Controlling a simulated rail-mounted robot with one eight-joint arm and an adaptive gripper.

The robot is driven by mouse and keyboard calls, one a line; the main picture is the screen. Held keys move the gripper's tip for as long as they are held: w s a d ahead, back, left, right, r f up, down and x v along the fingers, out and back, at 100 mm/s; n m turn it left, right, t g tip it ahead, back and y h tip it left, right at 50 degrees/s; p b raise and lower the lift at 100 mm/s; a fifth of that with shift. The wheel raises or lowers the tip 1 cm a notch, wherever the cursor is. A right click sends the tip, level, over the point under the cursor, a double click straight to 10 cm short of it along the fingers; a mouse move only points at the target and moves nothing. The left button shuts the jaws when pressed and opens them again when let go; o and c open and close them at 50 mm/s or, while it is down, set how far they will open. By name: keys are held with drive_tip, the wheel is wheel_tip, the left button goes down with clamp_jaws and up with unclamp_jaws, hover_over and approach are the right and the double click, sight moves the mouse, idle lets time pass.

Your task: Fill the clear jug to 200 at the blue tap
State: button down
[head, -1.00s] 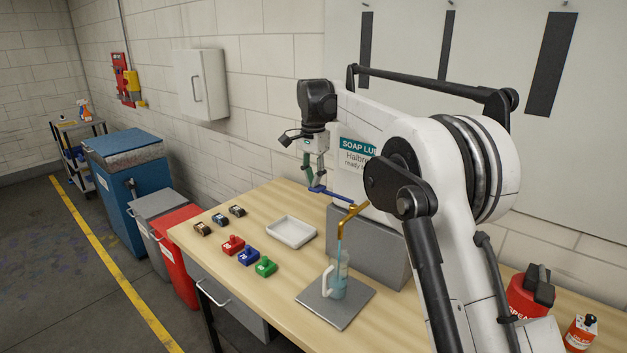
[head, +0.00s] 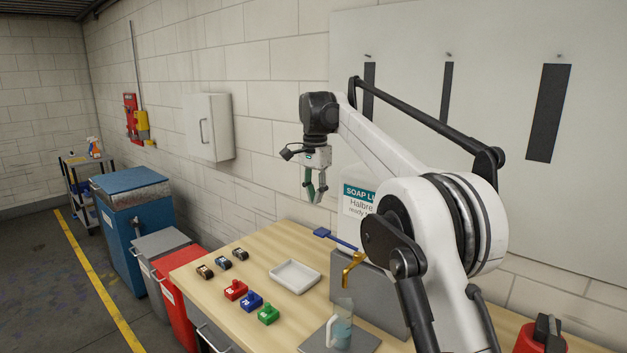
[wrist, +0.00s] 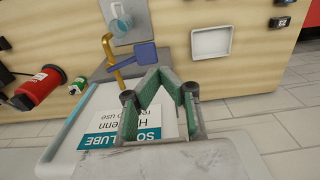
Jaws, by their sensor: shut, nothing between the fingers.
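The clear jug (head: 342,326) stands upright on a grey plate (head: 368,343) below the brass tap (head: 353,268). Bluish liquid shows in its lower part; its marks are too small to read. The jug also shows in the wrist view (wrist: 120,20). The tap's blue lever (head: 335,240) points out to the left in the head view, and no stream shows below the spout. My gripper (head: 316,198) is shut and empty, above and apart from the lever. In the wrist view its green fingers (wrist: 160,75) meet just short of the blue lever (wrist: 145,55).
A white tray (head: 294,276), red, blue and green stamps (head: 251,301) and several small dark blocks (head: 222,263) lie on the table's left. Bins (head: 180,270) stand beyond the left edge.

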drive_tip(key=shift+w+a+r, duration=0.15)
drive_tip(key=shift+r, duration=2.4)
drive_tip(key=shift+w+p, duration=0.1)
drive_tip(key=shift+p, duration=0.35)
